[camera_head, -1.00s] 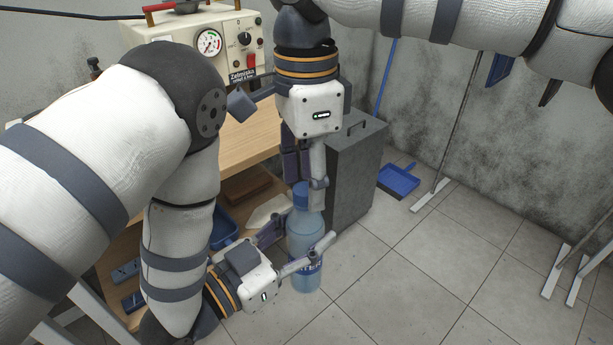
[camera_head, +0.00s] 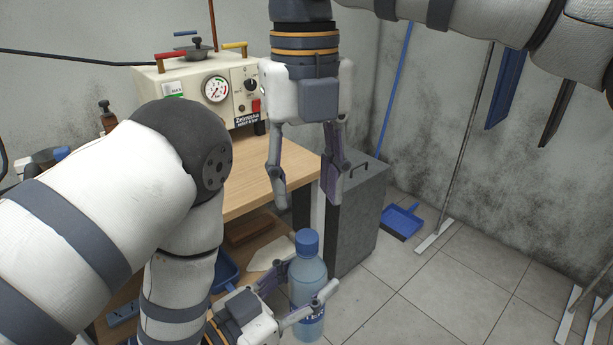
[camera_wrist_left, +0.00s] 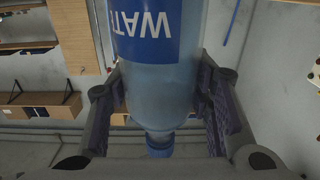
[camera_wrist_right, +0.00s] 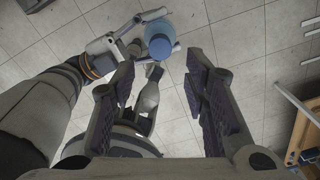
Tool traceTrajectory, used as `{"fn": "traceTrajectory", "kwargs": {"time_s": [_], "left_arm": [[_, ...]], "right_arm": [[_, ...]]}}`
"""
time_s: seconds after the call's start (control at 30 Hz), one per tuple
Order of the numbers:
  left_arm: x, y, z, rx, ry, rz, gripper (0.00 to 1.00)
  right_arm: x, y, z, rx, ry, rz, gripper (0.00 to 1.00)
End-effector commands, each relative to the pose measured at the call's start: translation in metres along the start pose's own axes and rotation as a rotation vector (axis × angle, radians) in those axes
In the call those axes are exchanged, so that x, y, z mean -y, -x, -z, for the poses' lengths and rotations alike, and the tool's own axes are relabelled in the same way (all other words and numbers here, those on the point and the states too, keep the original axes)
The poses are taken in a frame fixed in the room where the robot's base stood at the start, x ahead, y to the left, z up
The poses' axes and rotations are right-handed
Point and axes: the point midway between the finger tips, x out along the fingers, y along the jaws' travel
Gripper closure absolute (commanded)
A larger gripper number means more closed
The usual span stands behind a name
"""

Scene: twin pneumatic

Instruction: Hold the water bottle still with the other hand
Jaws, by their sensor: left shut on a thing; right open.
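The water bottle (camera_head: 308,272) is clear blue with a blue cap and a blue label, and stands upright in the head view. My left gripper (camera_head: 298,296) is shut on its body from the left. In the left wrist view the bottle (camera_wrist_left: 158,85) sits between both fingers, its label lettering upside down. My right gripper (camera_head: 308,192) points down above the bottle, open and empty, apart from the cap.
A wooden workbench (camera_head: 262,180) carries a cream machine (camera_head: 190,85) with a gauge. A grey cabinet (camera_head: 355,220) stands close behind the bottle. A blue dustpan (camera_head: 402,220) lies on the tiled floor.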

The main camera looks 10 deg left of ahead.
Motion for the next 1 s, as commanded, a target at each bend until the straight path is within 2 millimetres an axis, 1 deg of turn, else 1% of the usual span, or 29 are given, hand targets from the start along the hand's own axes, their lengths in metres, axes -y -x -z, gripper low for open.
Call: {"fn": "traceTrajectory", "kwargs": {"time_s": [0.3, 0.4, 0.5, 0.73, 0.77, 0.8, 0.87, 0.9, 0.93, 1.0], "left_arm": [[0.0, 0.0, 0.001, -0.003, 0.0, 0.0, 1.0], [0.0, 0.0, 0.001, -0.003, -0.001, 0.0, 1.0], [0.0, 0.0, 0.001, -0.003, -0.001, 0.0, 1.0], [0.0, 0.0, 0.001, -0.003, -0.001, 0.0, 1.0], [0.0, 0.0, 0.001, -0.003, -0.001, 0.0, 1.0], [0.0, 0.0, 0.001, -0.003, -0.001, 0.0, 1.0], [0.0, 0.0, 0.001, -0.003, -0.001, 0.0, 1.0], [0.0, 0.0, 0.001, -0.003, -0.001, 0.0, 1.0], [0.0, 0.0, 0.001, -0.003, -0.001, 0.0, 1.0], [0.0, 0.0, 0.001, -0.003, -0.001, 0.0, 1.0]], "right_arm": [[0.0, -0.058, 0.0, -0.003, -0.008, 0.0, 0.59], [0.0, -0.07, 0.0, -0.002, -0.008, 0.0, 0.59], [0.0, -0.076, 0.0, 0.0, -0.007, 0.0, 0.59], [0.0, -0.077, 0.0, 0.0, -0.007, 0.0, 0.59], [0.0, -0.077, 0.0, 0.0, -0.007, 0.0, 0.65], [0.0, -0.076, 0.0, 0.0, -0.007, 0.0, 0.74], [0.0, -0.076, 0.0, 0.0, -0.007, 0.0, 0.88], [0.0, -0.076, 0.0, 0.0, -0.007, 0.0, 0.97], [0.0, -0.076, 0.0, 0.0, -0.007, 0.001, 1.0], [0.0, -0.076, 0.0, 0.0, -0.007, 0.001, 1.0]]}}
